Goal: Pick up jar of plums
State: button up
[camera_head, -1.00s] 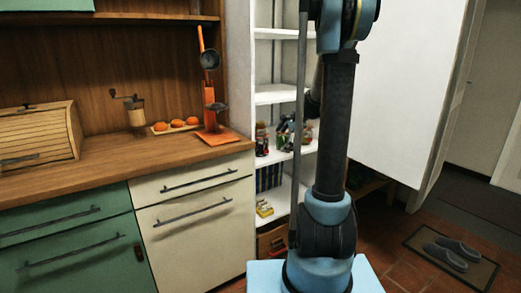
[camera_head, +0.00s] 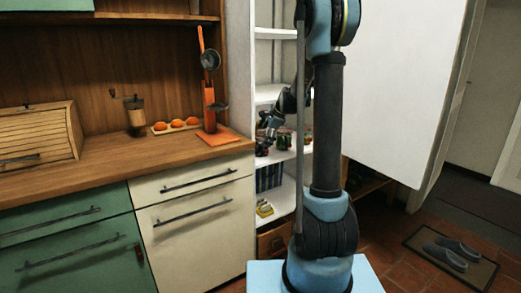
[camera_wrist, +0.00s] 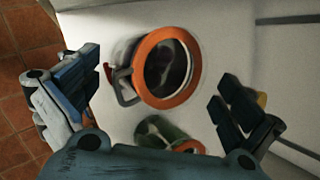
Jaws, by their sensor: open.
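A clip-top jar with an orange ring (camera_wrist: 190,88) is seen from above in the wrist view, with dark contents under its glass lid. It looks like the jar of plums, but no label shows. My gripper (camera_wrist: 160,80) is open, with one finger on each side of this jar and gaps on both sides. A second jar (camera_wrist: 165,133) with greenish glass and an orange rim stands just below it in that view. In the head view, my gripper (camera_head: 268,130) is small and dark at the cupboard shelf, close to several jars (camera_head: 286,142); which is which cannot be told there.
The jars stand on a white shelf (camera_wrist: 110,25) in an open tall cupboard, with its white door (camera_head: 405,90) swung out to the right. Another shelf (camera_head: 268,93) lies above. A wooden counter (camera_head: 110,165) with a coffee grinder (camera_head: 135,115) is at left.

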jog(key=shift+w+a+f, duration=0.25)
jog(key=shift+f, duration=0.25)
jog(key=shift+s, duration=0.1)
jog(key=c, duration=2.2)
jog(key=shift+o, duration=0.2)
jog(key=shift+r, duration=0.15)
jog(key=shift+r, duration=0.5)
jog(key=shift+s+d+r, duration=0.1)
jog(key=shift+d, duration=0.15)
jog(key=s+d, duration=0.7)
jog(key=d, duration=0.1)
jog(key=s+d, duration=0.4)
jog(key=d, duration=0.1)
jog(key=shift+s, duration=0.35)
jog(key=shift+c, duration=0.2)
